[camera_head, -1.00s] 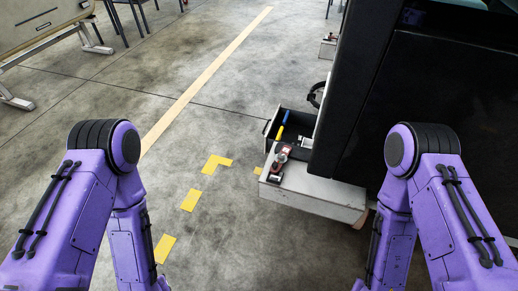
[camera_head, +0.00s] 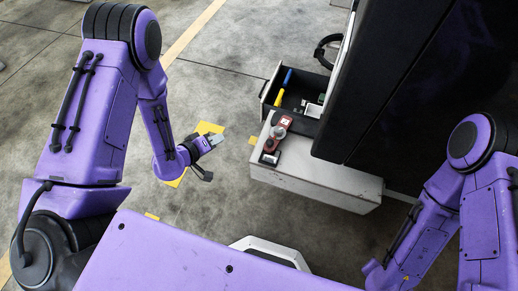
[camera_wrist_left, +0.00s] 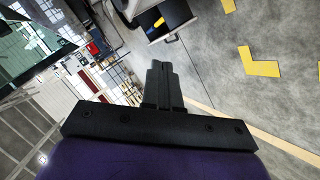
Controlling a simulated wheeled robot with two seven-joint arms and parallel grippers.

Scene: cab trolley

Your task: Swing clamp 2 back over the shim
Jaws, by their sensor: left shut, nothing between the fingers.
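A small red and grey device (camera_head: 284,122), which looks like a clamp, sits on the pale step (camera_head: 312,172) beside the dark cab. A second small dark red piece with a light face (camera_head: 269,156) lies just in front of it. I cannot tell which is clamp 2, and I cannot make out the shim. My left gripper (camera_head: 217,141) is shut and empty, over the floor to the left of the step and apart from it. Its closed fingers (camera_wrist_left: 160,80) also show in the left wrist view. My right arm enters from the right, with its gripper out of view.
An open dark drawer or tray (camera_head: 267,97) with blue (camera_head: 288,76) and yellow (camera_head: 279,97) handled tools stands behind the step. The large dark cab panel (camera_head: 385,85) rises at the right. Yellow tape marks the open floor at the left.

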